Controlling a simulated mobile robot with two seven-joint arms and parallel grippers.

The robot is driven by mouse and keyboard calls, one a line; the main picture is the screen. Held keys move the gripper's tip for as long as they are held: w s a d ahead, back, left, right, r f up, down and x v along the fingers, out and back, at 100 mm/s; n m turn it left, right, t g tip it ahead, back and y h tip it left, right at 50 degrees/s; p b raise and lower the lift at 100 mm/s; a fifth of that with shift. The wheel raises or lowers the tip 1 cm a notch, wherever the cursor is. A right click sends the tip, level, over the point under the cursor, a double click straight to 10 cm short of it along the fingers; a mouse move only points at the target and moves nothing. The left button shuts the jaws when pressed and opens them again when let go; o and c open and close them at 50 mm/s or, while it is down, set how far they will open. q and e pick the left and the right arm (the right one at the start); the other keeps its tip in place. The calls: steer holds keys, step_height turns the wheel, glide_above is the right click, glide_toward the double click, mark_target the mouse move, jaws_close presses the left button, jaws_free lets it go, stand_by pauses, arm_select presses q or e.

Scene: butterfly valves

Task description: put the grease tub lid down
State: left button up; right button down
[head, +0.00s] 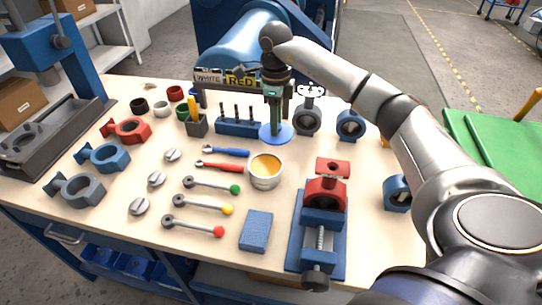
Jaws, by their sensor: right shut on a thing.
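The grease tub (265,171) stands open near the middle of the bench, a white tub with orange-yellow grease inside. Its lid is a round blue disc (284,138), just behind the tub and apart from it in the picture. My right gripper (274,119) points down, shut on the lid from above. The fingers hide part of the lid. I cannot tell whether the lid touches the bench top. My left gripper is not in view.
A blue holder (238,127) with upright pins stands left of the lid, and a grey valve body (307,119) stands close on its right. A vise (321,221) holding a red part is at front right.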

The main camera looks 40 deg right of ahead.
steer(key=shift+w+d+r+b, duration=0.1)
steer(key=shift+d+r+b, duration=0.05)
steer(key=shift+d+b, duration=0.25)
steer(key=shift+w+d+r+b, duration=0.15)
steer(key=shift+d+b, duration=0.1)
steer(key=shift+d, duration=0.25)
steer(key=shift+d+f, duration=0.1)
glide_above(281, 154)
step_height(281, 154, down, 6)
steer(key=shift+r+b, duration=0.25)
steer(key=shift+b, duration=0.2)
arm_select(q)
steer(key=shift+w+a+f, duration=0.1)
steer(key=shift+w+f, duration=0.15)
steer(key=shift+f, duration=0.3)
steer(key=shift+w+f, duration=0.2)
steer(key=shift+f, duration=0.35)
arm_select(e)
steer(key=shift+f, duration=1.8)
steer(key=shift+f+b, duration=0.2)
steer(key=shift+b, duration=0.1)
steer(key=c, duration=0.6)
jaws_free()
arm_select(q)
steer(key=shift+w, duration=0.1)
arm_select(e)
steer(key=shift+o, duration=0.2)
